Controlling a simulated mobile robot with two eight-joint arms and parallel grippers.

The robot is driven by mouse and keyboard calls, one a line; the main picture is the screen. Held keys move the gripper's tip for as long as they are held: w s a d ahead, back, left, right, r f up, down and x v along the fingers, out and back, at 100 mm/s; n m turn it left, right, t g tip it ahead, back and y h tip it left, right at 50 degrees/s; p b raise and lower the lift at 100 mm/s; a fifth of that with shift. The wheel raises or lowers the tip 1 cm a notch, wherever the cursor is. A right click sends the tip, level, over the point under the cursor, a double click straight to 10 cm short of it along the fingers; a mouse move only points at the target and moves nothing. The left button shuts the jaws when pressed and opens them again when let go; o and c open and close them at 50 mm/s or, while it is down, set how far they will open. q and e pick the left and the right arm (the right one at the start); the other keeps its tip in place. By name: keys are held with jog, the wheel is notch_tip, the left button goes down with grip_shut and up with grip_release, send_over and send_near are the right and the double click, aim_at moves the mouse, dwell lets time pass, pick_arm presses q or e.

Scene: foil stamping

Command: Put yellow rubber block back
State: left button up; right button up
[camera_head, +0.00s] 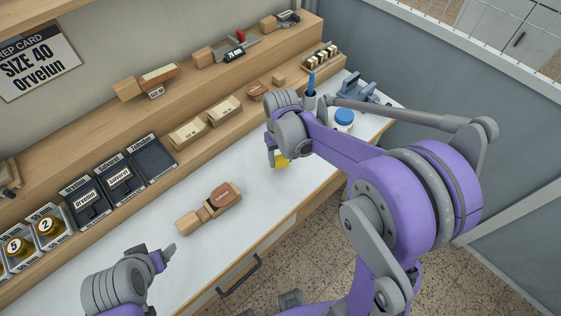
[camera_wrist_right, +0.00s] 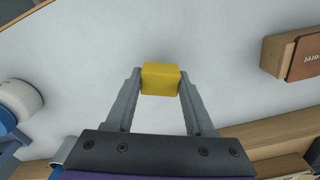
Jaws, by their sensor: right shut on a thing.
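The yellow rubber block (camera_head: 282,161) is at the tip of my right gripper (camera_head: 275,158), over the white worktop in the head view. In the right wrist view the yellow block (camera_wrist_right: 161,79) sits between the two grey fingers of the gripper (camera_wrist_right: 160,88), which are shut on it. I cannot tell for sure whether the block touches the worktop. My left gripper (camera_head: 166,257) is low over the front left of the worktop; its finger gap is not clear.
A wooden-handled tool with a brown pad (camera_head: 220,197) lies mid worktop. A blue-lidded white jar (camera_head: 344,119) stands at the right. Dark labelled trays (camera_head: 120,182) line the back left. Wooden shelves (camera_head: 190,90) run behind with blocks and tools. White worktop (camera_head: 238,235) is clear in front.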

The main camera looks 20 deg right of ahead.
jog(key=shift+f, duration=1.2)
jog(key=shift+f, duration=0.1)
jog(key=shift+f, duration=0.15)
jog(key=o, duration=1.2)
jog(key=shift+w+r, duration=0.1)
jog(key=shift+r, duration=0.15)
